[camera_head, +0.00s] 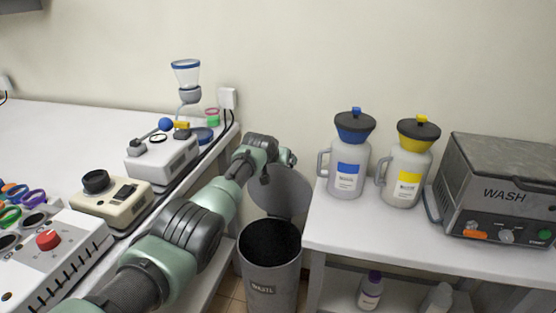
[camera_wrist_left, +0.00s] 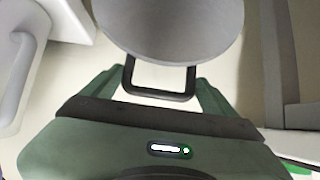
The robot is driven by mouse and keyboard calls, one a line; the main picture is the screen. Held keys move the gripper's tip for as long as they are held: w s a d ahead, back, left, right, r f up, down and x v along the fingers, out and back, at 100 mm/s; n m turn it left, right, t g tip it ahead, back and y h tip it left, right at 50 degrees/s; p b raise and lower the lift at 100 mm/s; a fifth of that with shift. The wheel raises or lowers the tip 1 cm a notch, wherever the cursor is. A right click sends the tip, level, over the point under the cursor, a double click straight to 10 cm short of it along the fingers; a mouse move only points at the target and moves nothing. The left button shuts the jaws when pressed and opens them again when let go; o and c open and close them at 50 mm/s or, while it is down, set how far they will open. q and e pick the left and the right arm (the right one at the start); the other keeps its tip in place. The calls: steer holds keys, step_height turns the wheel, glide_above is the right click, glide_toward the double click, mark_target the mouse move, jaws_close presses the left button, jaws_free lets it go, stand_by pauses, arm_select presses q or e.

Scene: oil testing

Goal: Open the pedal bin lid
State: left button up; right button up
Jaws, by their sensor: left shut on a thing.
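The grey pedal bin (camera_head: 268,281) stands in the gap between the two benches, with a "WASTE" label on its front. Its lid (camera_head: 288,192) is tilted up at the back, and the dark inside of the bin shows. My left gripper (camera_head: 287,160) is at the top of the raised lid. In the left wrist view the grey lid (camera_wrist_left: 172,28) has a dark handle loop (camera_wrist_left: 160,95), which lies between the green fingers of my left gripper (camera_wrist_left: 160,88), shut on it. The pedal is not visible. My right gripper is in neither view.
The left bench (camera_head: 60,140) carries instruments and a funnel stand close to my left arm. The right bench (camera_head: 390,235) holds a blue-topped jug (camera_head: 346,165), a yellow-topped jug (camera_head: 408,170) and a wash unit (camera_head: 495,190). Bottles stand on its lower shelf.

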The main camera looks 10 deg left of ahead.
arm_select(q)
steer(key=shift+w+a+r, duration=0.2)
steer(key=shift+r, duration=0.35)
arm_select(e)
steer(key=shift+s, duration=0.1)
arm_select(q)
steer(key=o, duration=1.8)
steer(key=shift+s, duration=0.2)
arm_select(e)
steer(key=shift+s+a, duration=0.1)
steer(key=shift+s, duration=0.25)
arm_select(q)
steer(key=shift+f, duration=0.2)
steer(key=shift+f, duration=0.1)
